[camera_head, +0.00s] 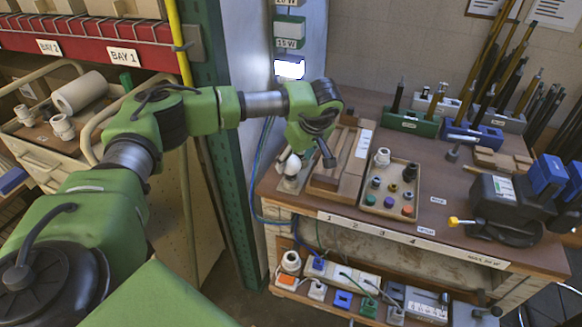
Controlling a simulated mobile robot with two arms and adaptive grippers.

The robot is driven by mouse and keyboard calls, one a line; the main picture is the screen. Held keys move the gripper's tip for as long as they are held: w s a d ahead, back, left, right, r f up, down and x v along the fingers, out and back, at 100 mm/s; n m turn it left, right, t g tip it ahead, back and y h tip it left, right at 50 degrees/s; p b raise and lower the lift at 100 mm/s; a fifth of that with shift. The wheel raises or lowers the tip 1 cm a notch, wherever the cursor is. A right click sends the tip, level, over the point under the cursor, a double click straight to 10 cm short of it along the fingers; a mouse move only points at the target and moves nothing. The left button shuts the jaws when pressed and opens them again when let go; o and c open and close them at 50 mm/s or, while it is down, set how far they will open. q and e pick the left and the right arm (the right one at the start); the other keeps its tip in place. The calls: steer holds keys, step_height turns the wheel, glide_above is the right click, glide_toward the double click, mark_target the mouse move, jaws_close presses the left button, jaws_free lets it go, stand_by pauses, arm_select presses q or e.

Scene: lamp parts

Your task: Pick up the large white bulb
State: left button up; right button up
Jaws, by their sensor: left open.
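A white bulb (293,165) stands at the left end of the workbench, on a small pale base (290,184). It is partly hidden by my left gripper, and its full size cannot be judged. My left gripper (310,155) reaches over the bench from the left, pointing down. It is open, with a dark finger to the right of the bulb. Whether it touches the bulb cannot be told. My right gripper is not in view.
A wooden tray (328,182) stands just right of the bulb, then a beige tray (412,206) with small coloured parts. A dark vise (506,205) is at the right. A green post (226,130) rises left of the bench. Blue cables hang at the bench's left edge.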

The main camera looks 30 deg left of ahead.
arm_select(q)
steer(key=p+x, duration=0.1)
steer(key=x, duration=0.2)
steer(key=shift+s+a+f, duration=0.15)
steer(key=shift+a+f, duration=0.1)
steer(key=shift+f, duration=0.1)
steer(key=shift+a+f, duration=0.15)
steer(key=shift+f, duration=0.2)
steer(key=shift+c, duration=0.5)
steer(key=c, duration=1)
steer(key=shift+r, duration=0.1)
